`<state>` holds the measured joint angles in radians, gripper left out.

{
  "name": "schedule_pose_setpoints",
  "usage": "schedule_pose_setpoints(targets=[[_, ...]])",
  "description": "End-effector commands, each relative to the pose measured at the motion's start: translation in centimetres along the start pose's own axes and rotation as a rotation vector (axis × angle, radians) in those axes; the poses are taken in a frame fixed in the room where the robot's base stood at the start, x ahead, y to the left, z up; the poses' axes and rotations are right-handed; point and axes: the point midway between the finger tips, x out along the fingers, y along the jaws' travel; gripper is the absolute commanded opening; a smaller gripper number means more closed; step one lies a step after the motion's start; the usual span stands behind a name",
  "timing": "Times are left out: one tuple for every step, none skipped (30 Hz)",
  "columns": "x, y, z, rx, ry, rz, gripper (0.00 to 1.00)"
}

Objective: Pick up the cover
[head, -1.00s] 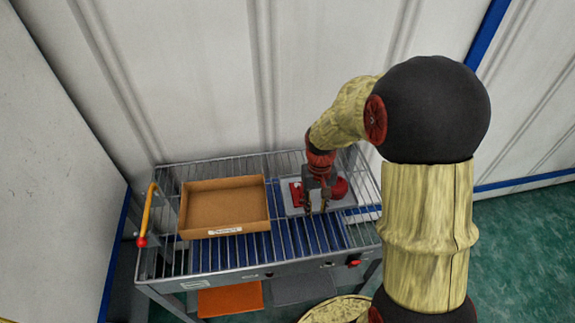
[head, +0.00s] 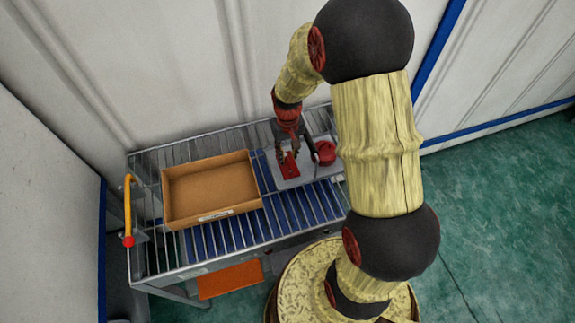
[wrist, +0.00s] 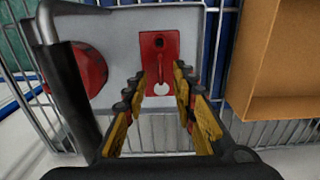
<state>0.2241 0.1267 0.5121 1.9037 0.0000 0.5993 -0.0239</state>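Two red parts lie on a pale grey tray (head: 291,183). One is a flat red plate (head: 290,166) with a dark hole and a hook-like raised piece, also in the wrist view (wrist: 161,42). The other is a round red part (head: 326,152), at the left in the wrist view (wrist: 88,70). I cannot tell for certain which is the cover. My gripper (head: 298,158) is open and empty above the tray. In the wrist view its fingers (wrist: 160,82) point at the red plate, one on each side of it in the picture, apparently not touching it.
An empty brown open box (head: 210,190) stands left of the tray on a wire-rack trolley (head: 250,233), also in the wrist view (wrist: 275,107). A yellow lever with a red knob (head: 128,210) is at the trolley's left end. A wall stands close behind.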

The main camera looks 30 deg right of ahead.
Motion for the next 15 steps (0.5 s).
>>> schedule_pose_setpoints(targets=[[1.1,-0.1,0.3,-0.001,-0.003,0.000,0.27],[1.5,-0.1,0.4,-0.001,-0.003,0.000,0.27],[2.1,-0.1,0.3,0.000,-0.003,0.000,0.27],[2.5,-0.1,0.3,0.000,-0.002,0.000,0.27],[2.8,-0.1,0.3,0.000,-0.002,0.000,0.27],[3.1,-0.1,0.3,0.000,-0.002,0.000,0.27],[3.2,-0.1,0.3,0.000,-0.002,0.000,0.27],[3.2,-0.1,0.3,0.000,-0.001,0.000,0.27],[3.2,-0.1,0.2,0.000,0.000,0.000,0.27],[3.2,-0.1,0.2,0.000,0.000,0.000,0.27],[3.2,-0.1,0.2,0.000,0.000,0.000,0.27],[3.2,-0.1,0.2,0.000,0.000,0.000,0.27],[3.2,-0.1,0.2,0.000,0.000,0.000,0.27],[3.2,-0.1,0.2,0.000,0.000,0.000,0.26],[3.1,-0.1,0.2,0.000,0.000,0.000,0.24]])
